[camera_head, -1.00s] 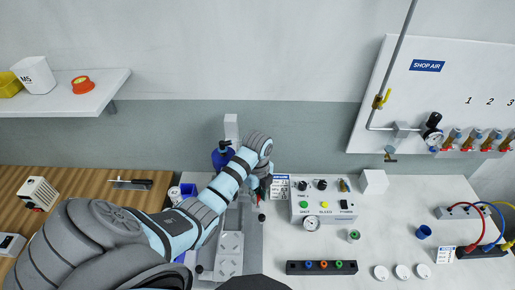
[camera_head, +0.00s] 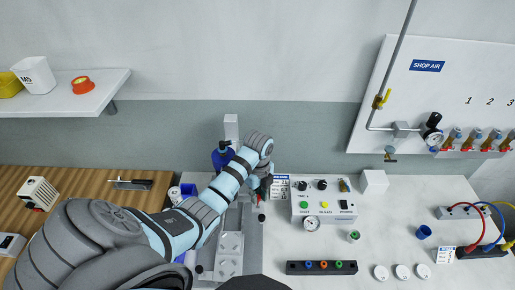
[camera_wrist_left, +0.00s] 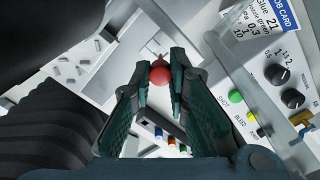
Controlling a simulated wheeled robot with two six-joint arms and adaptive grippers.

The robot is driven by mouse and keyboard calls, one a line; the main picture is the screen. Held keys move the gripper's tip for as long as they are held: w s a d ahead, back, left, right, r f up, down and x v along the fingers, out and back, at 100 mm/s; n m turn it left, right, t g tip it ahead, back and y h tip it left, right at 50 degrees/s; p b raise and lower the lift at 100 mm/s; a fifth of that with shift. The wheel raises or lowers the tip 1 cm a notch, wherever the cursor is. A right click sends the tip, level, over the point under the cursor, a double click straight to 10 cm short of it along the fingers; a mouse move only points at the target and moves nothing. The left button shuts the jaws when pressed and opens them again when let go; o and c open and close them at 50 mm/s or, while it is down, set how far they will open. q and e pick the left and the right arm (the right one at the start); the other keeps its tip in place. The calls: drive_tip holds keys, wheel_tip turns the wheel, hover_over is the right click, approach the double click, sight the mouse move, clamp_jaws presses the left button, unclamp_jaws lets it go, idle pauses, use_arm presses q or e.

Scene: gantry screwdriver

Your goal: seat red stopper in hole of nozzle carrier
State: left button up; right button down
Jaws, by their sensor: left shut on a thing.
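My left gripper (camera_head: 262,192) is beside the gantry at the middle of the bench in the head view, pointing down. In the left wrist view the gripper (camera_wrist_left: 164,78) is shut on the round red stopper (camera_wrist_left: 160,74), which sits between its fingertips. A small red spot, probably the stopper (camera_head: 261,217), shows just below the fingers in the head view. I cannot make out the nozzle carrier or its hole for certain; pale grey machine parts lie behind the stopper in the wrist view. My right gripper is not in view.
A control box (camera_head: 323,203) with buttons and knobs stands close to the right of the gripper. A black rack (camera_head: 322,267) with coloured rings lies in front of it. The grey fixture plate (camera_head: 230,243) is to the left. A blue bottle (camera_head: 221,158) stands behind.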

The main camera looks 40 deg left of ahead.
use_arm(q)
drive_tip(key=shift+f, duration=0.15)
idle(0.5)
drive_tip(key=shift+f+b, duration=0.65)
drive_tip(key=shift+f, duration=0.4)
drive_tip(key=o, duration=0.8)
wheel_tip(320, 180, up, 8)
drive_tip(key=shift+f, duration=0.2)
